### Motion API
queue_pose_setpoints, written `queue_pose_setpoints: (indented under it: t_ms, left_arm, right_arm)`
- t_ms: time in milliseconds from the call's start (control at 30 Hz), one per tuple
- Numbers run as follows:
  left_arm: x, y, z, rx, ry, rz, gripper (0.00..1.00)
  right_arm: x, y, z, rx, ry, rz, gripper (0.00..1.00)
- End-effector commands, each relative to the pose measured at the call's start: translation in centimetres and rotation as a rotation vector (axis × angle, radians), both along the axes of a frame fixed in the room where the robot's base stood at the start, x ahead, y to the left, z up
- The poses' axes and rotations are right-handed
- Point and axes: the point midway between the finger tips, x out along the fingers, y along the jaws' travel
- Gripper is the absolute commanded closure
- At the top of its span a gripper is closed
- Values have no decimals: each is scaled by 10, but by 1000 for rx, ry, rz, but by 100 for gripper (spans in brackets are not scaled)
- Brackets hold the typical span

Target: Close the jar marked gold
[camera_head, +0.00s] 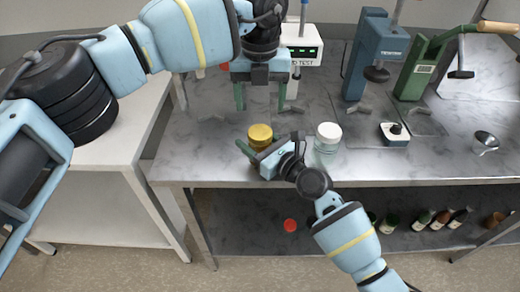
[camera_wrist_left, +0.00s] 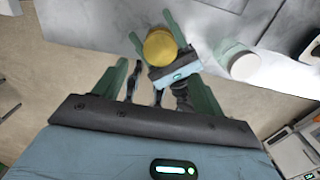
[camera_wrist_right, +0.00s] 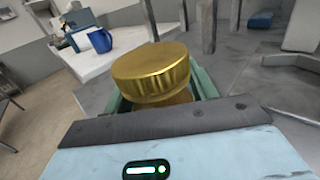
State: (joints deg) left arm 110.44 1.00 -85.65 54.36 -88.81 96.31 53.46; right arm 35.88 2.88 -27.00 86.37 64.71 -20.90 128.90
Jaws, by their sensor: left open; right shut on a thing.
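The jar with the gold lid (camera_head: 260,134) stands near the front edge of the grey table. Its gold lid fills the middle of the right wrist view (camera_wrist_right: 152,70) and also shows in the left wrist view (camera_wrist_left: 160,47). My right gripper (camera_head: 256,150) is shut around the jar just below the lid, its fingers on either side. My left gripper (camera_head: 266,97) is open and empty, fingers pointing down, above and behind the jar. It also shows open in the left wrist view (camera_wrist_left: 155,85). Whether the lid is seated or tightened cannot be told.
A clear jar with a white lid (camera_head: 328,136) stands close to the right of my right gripper. Behind are a white scale-like device (camera_head: 302,45), a blue tester (camera_head: 376,55) and a green press (camera_head: 425,70).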

Motion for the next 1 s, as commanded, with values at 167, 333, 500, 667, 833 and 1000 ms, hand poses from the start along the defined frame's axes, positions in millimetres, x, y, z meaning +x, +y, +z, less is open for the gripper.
queue_pose_setpoints:
  t_ms: [167, 333, 500, 667, 833, 1000]
  left_arm:
    - [0, 0, 0, 0, 0, 5, 30]
    - [0, 0, -1, 0, 0, 4, 30]
    - [0, 0, -13, 0, 2, 3, 30]
    - [0, 0, -36, 0, 3, 3, 30]
    - [0, 0, -60, 0, 2, 3, 30]
    - [0, 0, -75, 0, 1, 3, 30]
  right_arm:
    - [0, 0, -1, -1, 1, 0, 100]
    - [0, 0, -1, -1, 1, 0, 100]
    - [0, 0, -1, -1, 1, 0, 100]
    - [0, 0, -1, -1, 1, 0, 100]
    - [0, 0, -1, -1, 1, 0, 100]
    - [0, 0, -1, -1, 1, 0, 100]
